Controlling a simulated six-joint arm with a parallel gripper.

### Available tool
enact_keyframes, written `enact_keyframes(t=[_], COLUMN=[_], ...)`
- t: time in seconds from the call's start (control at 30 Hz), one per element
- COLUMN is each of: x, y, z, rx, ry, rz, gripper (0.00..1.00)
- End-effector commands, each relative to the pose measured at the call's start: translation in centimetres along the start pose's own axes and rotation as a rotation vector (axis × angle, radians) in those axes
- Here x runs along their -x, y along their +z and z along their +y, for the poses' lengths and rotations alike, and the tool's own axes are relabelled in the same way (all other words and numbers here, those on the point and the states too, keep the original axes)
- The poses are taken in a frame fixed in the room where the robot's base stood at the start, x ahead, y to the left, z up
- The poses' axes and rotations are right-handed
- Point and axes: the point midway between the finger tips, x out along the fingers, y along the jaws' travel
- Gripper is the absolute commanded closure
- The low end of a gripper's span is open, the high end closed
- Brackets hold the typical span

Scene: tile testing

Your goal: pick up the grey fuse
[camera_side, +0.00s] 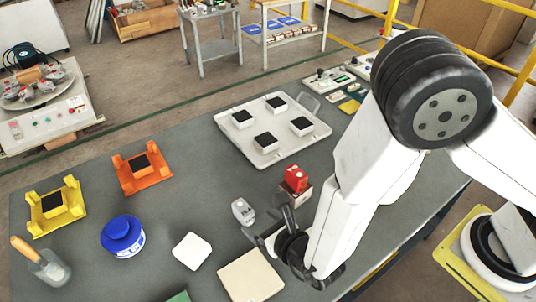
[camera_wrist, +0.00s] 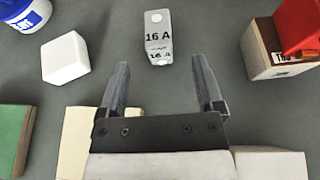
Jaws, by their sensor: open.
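The grey fuse (camera_side: 243,211) is a small light-grey block on the dark table, left of my gripper in the side view. In the wrist view the fuse (camera_wrist: 158,40) shows "16 A" printed in black and lies beyond the fingertips, roughly centred between them. My gripper (camera_wrist: 162,64) is open and empty, its two dark fingers pointing toward the fuse without touching it. In the side view my gripper (camera_side: 268,222) is low over the table, partly hidden by my own wrist.
A red block (camera_side: 296,178) on a small box stands close behind my gripper. A white block (camera_side: 192,251), a cream tile (camera_side: 251,277) and a blue-lidded tub (camera_side: 122,236) lie nearby. A white tray (camera_side: 227,127) with black-topped blocks, an orange holder (camera_side: 128,180) and a yellow holder (camera_side: 71,220) stand farther off.

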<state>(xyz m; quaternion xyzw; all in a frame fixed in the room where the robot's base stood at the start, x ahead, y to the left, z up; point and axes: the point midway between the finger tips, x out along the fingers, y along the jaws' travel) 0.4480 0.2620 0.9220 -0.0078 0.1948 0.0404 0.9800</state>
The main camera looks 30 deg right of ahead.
Motion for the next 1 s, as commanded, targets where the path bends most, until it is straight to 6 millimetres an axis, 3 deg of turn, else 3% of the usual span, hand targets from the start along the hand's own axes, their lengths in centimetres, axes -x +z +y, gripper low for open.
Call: enact_keyframes(t=[0.4,0.73,1.0], x=[-2.5,-3.3,-6.2], y=[0.1,0.1,0.3], z=[0.0,0.0,0.1], rx=[0.000,-0.001,-0.001], ry=[-0.002,-0.002,-0.002], rz=[0.000,0.000,0.000], gripper=[0.15,0.15,0.15])
